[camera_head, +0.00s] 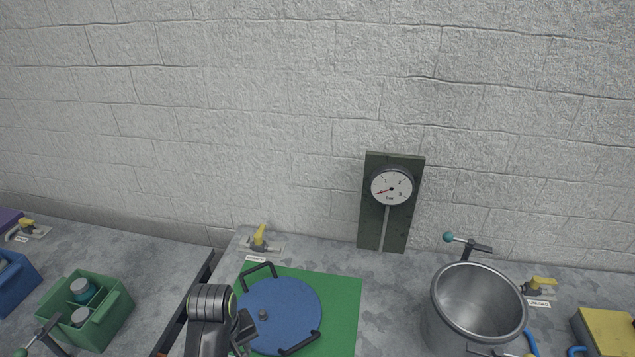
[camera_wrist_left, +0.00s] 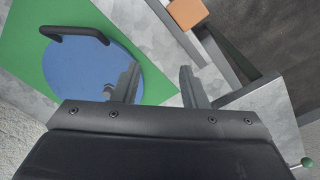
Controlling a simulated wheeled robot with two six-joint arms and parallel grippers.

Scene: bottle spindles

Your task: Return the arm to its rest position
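My left arm reaches up from the bottom of the head view, with its gripper (camera_head: 243,335) over the left edge of a blue round lid (camera_head: 285,306). In the left wrist view the two fingers of this gripper (camera_wrist_left: 158,84) stand apart with nothing between them. The blue lid (camera_wrist_left: 75,72) with its black handle lies on a green mat (camera_head: 345,300), to the left of the fingers there. I cannot tell how high the gripper is above the lid. My right arm and gripper are not in view.
An open steel pot (camera_head: 440,315) stands at the right, near a yellow box (camera_head: 606,330). A green crate (camera_head: 122,310) with bottles stands at the left, across a gap between tables. A pressure gauge (camera_head: 391,187) stands at the wall. An orange block (camera_wrist_left: 187,13) shows in the wrist view.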

